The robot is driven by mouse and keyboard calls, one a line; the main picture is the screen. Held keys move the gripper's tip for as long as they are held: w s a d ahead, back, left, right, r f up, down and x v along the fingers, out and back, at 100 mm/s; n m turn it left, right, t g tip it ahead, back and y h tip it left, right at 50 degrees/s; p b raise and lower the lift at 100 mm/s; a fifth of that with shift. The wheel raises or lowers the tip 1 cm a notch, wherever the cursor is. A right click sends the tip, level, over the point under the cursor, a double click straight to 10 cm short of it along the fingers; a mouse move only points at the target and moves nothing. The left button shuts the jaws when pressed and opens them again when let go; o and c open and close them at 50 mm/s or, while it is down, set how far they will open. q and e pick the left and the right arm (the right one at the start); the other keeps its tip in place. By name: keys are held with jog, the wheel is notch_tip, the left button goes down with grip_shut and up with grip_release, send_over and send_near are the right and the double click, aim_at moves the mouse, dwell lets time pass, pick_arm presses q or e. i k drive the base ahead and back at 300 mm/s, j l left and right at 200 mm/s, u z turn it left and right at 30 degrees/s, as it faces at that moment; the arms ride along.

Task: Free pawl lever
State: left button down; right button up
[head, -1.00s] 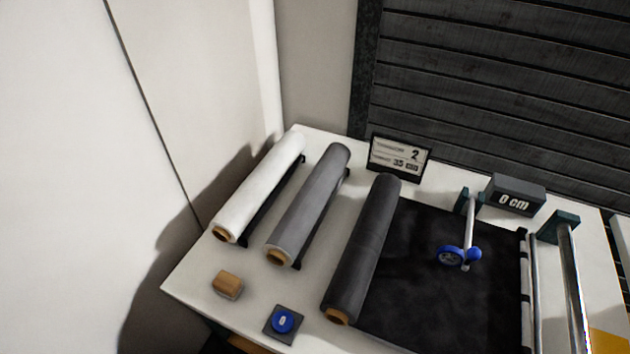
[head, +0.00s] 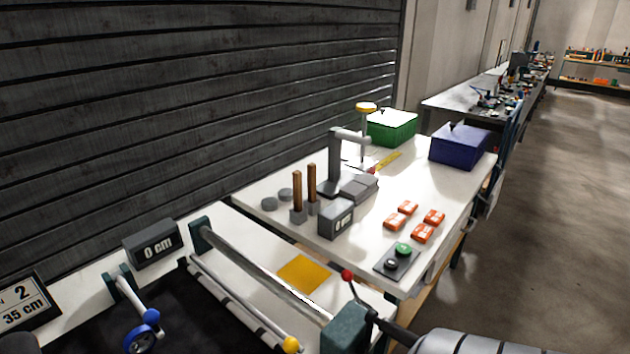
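A dark lever with a red ball knob (head: 348,275) stands by the teal end block (head: 345,328) of the roller frame, at the bottom of the head view. It leans, with its knob up and to the left. I cannot tell for sure that this is the pawl lever, nor whether it is engaged. A metal bar (head: 262,268) runs from the rear teal post (head: 200,236) to the end block. A yellow knob (head: 291,344) shows near the bottom edge. Neither of my grippers is in view.
A 0 cm display (head: 150,244) and a blue-knobbed wheel arm (head: 130,300) are at left. A second white table (head: 430,192) holds a press (head: 337,160), orange blocks (head: 422,232), a button panel (head: 398,262), green (head: 391,128) and blue (head: 458,146) boxes. Open floor lies right.

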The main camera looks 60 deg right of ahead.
aim_at(346, 276)
jog(key=k+z, duration=0.1)
jog(key=z, duration=0.35)
jog(key=l+z, duration=0.15)
jog(key=z, duration=0.25)
jog(key=k+l+z, duration=0.1)
jog(key=z, duration=0.35)
jog(key=l+z, duration=0.1)
jog(key=z, duration=0.3)
